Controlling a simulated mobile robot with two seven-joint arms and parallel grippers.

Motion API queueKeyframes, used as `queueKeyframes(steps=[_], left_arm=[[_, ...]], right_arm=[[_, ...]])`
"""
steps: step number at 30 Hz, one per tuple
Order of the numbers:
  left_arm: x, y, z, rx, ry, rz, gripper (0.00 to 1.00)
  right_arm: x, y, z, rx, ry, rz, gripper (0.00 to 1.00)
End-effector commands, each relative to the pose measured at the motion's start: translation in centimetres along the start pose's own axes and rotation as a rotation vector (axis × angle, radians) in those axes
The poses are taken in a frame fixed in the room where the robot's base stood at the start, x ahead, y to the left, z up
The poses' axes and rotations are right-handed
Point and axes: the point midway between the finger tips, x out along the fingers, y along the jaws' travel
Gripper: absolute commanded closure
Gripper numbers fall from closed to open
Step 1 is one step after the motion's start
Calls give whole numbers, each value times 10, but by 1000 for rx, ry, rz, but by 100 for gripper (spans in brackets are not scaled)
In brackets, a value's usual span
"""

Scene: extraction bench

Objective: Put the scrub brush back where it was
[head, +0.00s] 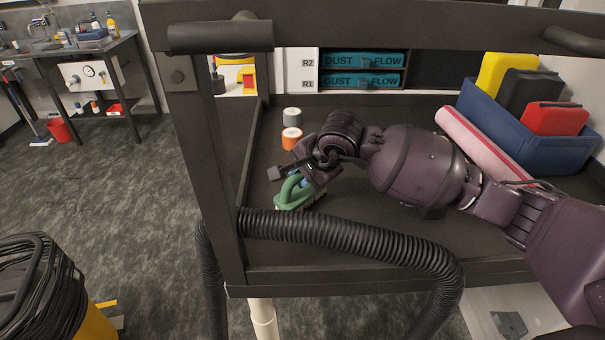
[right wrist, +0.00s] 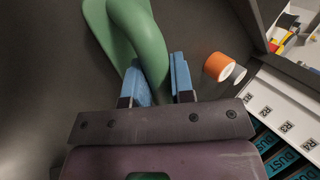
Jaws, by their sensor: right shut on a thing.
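The green scrub brush (head: 292,194) is on the dark bench tray, near its left front corner, bristles down. I cannot tell whether the bristles touch the surface. My right gripper (head: 308,180) is shut on the brush handle from above. In the right wrist view the blue fingertips (right wrist: 160,82) sit on either side of the green handle (right wrist: 140,35). The gripper and wrist hide part of the brush in the head view. My left gripper is not in view.
An orange-and-white roll (head: 291,138) and a grey one (head: 292,115) stand behind the gripper. A blue bin (head: 560,152) with coloured cases and a pink roll (head: 485,143) are at right. A black hose (head: 350,234) crosses the bench front. A dark post (head: 215,170) rises at left.

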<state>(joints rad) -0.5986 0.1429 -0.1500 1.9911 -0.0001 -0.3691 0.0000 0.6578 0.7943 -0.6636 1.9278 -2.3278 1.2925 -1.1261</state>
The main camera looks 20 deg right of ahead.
Motion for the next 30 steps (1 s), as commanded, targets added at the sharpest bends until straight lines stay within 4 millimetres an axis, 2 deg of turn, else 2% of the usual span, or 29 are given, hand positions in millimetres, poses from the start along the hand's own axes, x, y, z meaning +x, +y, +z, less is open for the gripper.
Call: queueKeyframes(steps=[2, 3, 7, 19, 23, 30], left_arm=[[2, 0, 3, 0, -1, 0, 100], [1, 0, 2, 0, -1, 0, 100], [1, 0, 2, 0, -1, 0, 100], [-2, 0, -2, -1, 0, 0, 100], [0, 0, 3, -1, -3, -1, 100], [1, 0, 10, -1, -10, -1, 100]], right_arm=[[2, 1, 0, -1, 0, 0, 96], [2, 1, 0, 0, 0, 0, 71], [1, 1, 0, 0, 0, 0, 52], [-3, -2, 0, 0, 0, 0, 52], [-20, -1, -1, -4, 1, -2, 52], [-67, 0, -1, -3, 3, -1, 52]])
